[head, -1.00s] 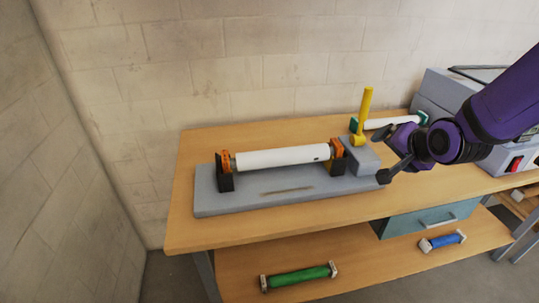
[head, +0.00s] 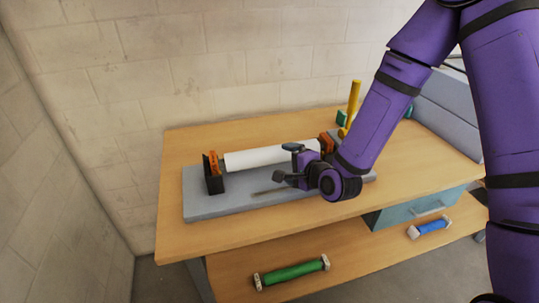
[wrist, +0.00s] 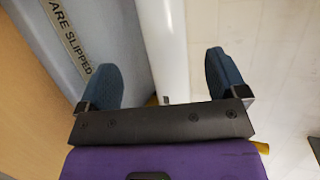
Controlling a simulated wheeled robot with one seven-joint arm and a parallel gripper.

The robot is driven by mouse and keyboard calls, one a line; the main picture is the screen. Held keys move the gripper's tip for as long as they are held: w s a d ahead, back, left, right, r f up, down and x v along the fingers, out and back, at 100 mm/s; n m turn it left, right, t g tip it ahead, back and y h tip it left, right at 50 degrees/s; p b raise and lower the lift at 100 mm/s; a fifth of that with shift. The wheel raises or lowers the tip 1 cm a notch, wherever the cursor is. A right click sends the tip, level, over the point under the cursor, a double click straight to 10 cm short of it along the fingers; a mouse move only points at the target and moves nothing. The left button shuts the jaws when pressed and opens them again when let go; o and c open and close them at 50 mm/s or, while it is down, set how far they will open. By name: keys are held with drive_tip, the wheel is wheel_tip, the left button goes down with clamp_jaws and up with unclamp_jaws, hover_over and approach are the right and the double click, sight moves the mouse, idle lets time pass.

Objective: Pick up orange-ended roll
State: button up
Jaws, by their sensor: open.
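The orange-ended roll is a white cylinder (head: 255,159) lying across the grey laminator base (head: 205,205). Orange pieces show at both ends, by the black supports. My gripper (head: 286,162) is open at the front right part of the roll, over the base. Its body and the arm hide part of the roll's right end. In the wrist view, a white cylinder, the roll (wrist: 165,45), runs between the two blue finger pads of my gripper (wrist: 165,78). The pads stand apart from it, with a gap on each side.
A yellow lever (head: 354,105) stands upright behind my arm. A green-ended part (head: 342,117) shows beside it, mostly hidden. A green roll (head: 292,273) and a blue roll (head: 429,228) lie on the lower shelf. The wooden tabletop (head: 180,150) is clear at the left.

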sight(278, 156)
drive_tip(key=shift+x, duration=4.35)
drive_tip(key=shift+a+r, duration=0.15)
drive_tip(key=shift+r, duration=0.1)
drive_tip(key=c, duration=1.6)
drive_tip(key=shift+c, duration=0.2)
drive_tip(key=shift+r, duration=0.15)
